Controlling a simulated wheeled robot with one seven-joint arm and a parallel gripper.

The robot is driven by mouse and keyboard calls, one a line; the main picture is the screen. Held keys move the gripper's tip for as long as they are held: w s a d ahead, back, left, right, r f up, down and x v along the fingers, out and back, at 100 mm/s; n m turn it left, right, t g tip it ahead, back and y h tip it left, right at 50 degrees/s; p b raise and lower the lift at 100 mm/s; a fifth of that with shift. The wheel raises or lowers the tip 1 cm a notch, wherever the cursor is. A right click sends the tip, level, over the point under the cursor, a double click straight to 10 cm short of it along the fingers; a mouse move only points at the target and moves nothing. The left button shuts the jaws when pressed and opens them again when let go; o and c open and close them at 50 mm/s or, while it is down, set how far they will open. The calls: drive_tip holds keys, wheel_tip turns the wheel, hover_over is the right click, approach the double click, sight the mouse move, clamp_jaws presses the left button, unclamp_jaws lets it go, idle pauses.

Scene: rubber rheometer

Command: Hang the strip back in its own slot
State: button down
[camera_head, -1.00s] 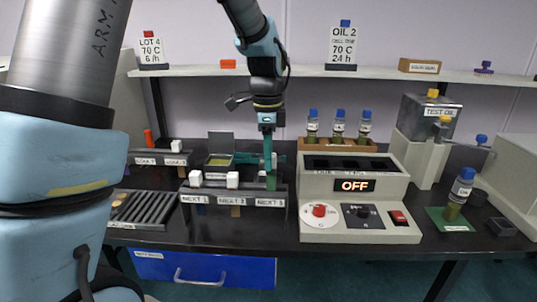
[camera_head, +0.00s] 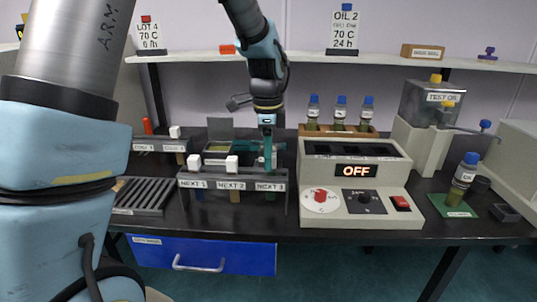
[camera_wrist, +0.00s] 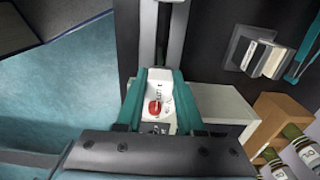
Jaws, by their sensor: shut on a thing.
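The sample rack (camera_head: 287,203) has slots labelled NEXT 1, NEXT 2 and NEXT 3. White-capped strips hang at NEXT 1 (camera_head: 195,166) and NEXT 2 (camera_head: 232,163). My gripper (camera_head: 268,165) points down at the NEXT 3 slot, with its teal fingers closed around the top of the held strip. The fingers largely hide that strip, and the rack front covers its lower part. I cannot tell if it is fully seated. In the wrist view my gripper (camera_wrist: 165,75) shows its two teal fingers, with the oil bath's red-knobbed dial beyond them.
The oil bath (camera_head: 350,212), reading OFF, stands just right of the rack. Behind it is a wooden holder (camera_head: 312,131) with blue-capped vials. A ribbed tray (camera_head: 143,197) lies left of the rack, and an open case (camera_head: 217,152) sits behind it.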

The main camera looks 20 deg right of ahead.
drive_tip(key=shift+f+b, duration=0.3)
drive_tip(key=shift+f, duration=0.35)
drive_tip(key=shift+c, duration=2.2)
unclamp_jaws()
drive_tip(key=shift+r, duration=0.1)
wheel_tip(320, 180, up, 6)
drive_tip(key=p, duration=0.5)
drive_tip(key=s+a+f+n, duration=0.1)
drive_tip(key=s+a+n, duration=0.1)
drive_tip(key=a+n, duration=0.9)
drive_tip(key=s+a+n+t, duration=0.1)
drive_tip(key=s+a+n, duration=0.1)
drive_tip(key=a+n, duration=0.9)
drive_tip(key=a, duration=0.7)
drive_tip(key=shift+s+a+f+t, duration=0.15)
drive_tip(key=shift+a+f+t, duration=0.15)
drive_tip(key=shift+a+f, duration=0.05)
